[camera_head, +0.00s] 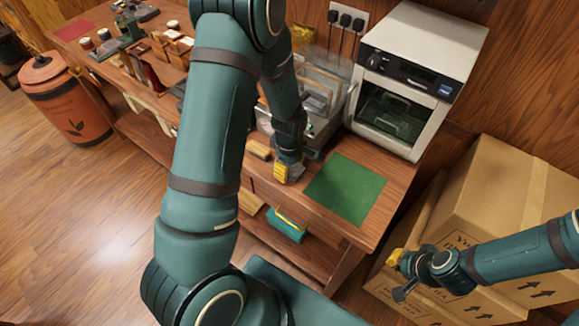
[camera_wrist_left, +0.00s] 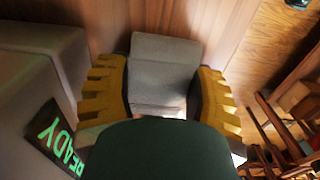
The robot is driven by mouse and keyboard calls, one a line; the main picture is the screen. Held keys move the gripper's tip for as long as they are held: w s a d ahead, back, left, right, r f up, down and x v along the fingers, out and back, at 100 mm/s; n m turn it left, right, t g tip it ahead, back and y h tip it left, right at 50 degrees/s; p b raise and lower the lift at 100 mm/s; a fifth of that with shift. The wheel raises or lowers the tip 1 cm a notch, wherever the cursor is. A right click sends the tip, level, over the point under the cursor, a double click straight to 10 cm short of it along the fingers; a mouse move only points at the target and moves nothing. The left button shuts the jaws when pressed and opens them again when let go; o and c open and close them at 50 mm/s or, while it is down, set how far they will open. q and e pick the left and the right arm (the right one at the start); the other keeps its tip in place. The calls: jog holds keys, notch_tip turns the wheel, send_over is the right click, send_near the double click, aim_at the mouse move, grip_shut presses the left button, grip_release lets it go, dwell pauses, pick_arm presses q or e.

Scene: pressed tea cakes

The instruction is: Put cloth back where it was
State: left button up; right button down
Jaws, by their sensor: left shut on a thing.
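In the left wrist view, a grey folded cloth (camera_wrist_left: 163,68) lies between the yellow ridged fingers of my left gripper (camera_wrist_left: 160,98), which is shut on it. In the head view, my left gripper (camera_head: 289,172) is low over the wooden bench, just left of a green mat (camera_head: 346,189). The cloth cannot be made out there; the gripper and arm hide that spot. My right gripper (camera_head: 399,276) is open and empty, in front of the cardboard boxes, apart from the bench.
A white oven-like machine (camera_head: 455,47) stands behind the mat. Stacked cardboard boxes (camera_head: 500,190) are at the right. A teal toolbox (camera_head: 287,226) sits on the lower shelf. A dark READY display (camera_wrist_left: 55,140) shows in the wrist view. The mat is bare.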

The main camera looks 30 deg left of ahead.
pick_arm(q)
jog(key=shift+f, duration=0.15)
jog(key=o, duration=0.9)
jog(key=shift+o, duration=0.2)
jog(key=shift+r, duration=0.25)
notch_tip(320, 180, up, 12)
jog(key=p, duration=0.1)
jog(key=shift+p, duration=0.3)
jog(key=shift+f, duration=0.1)
